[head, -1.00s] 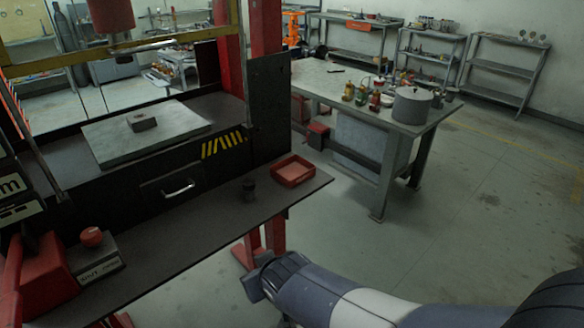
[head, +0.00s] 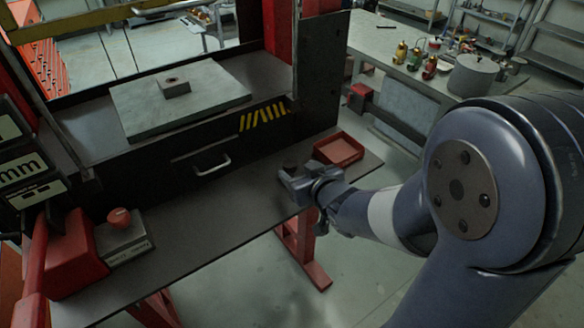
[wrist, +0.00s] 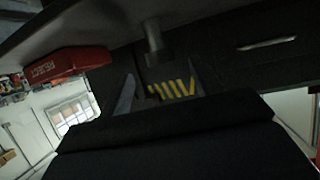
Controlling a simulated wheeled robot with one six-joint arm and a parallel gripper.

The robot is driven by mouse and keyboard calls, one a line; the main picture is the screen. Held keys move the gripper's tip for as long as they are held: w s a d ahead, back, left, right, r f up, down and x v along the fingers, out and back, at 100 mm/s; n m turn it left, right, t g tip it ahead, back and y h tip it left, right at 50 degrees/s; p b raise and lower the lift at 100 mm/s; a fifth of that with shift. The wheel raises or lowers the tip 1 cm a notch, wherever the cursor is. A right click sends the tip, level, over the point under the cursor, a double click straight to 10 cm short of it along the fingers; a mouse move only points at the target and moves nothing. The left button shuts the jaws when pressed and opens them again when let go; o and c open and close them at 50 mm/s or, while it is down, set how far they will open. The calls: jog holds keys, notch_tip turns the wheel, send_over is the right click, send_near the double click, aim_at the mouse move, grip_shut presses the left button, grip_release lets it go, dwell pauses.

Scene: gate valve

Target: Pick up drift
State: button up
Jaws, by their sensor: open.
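The drift (wrist: 153,45) is a short dark cylinder standing on the dark shelf (head: 225,200), which appears upside down at the top of the wrist view. In the head view the drift is mostly hidden by my gripper (head: 296,183). My gripper also shows in the wrist view (wrist: 160,88), with its two grey fingertips spread and nothing between them that I can see held. The drift appears just beyond the fingertips, roughly in line with the gap between them. I cannot tell the exact distance.
A red tray (head: 339,149) sits right of my gripper on the shelf. A block (head: 174,87) lies on the grey press plate (head: 130,120). A red lever (head: 36,270) and a box with a red knob (head: 123,243) stand at left. The shelf's middle is clear.

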aim_at(292, 165)
jog(key=shift+p+x, duration=0.65)
jog(key=shift+x, duration=2.4)
jog(key=shift+c, duration=0.4)
jog(key=c, duration=1.2)
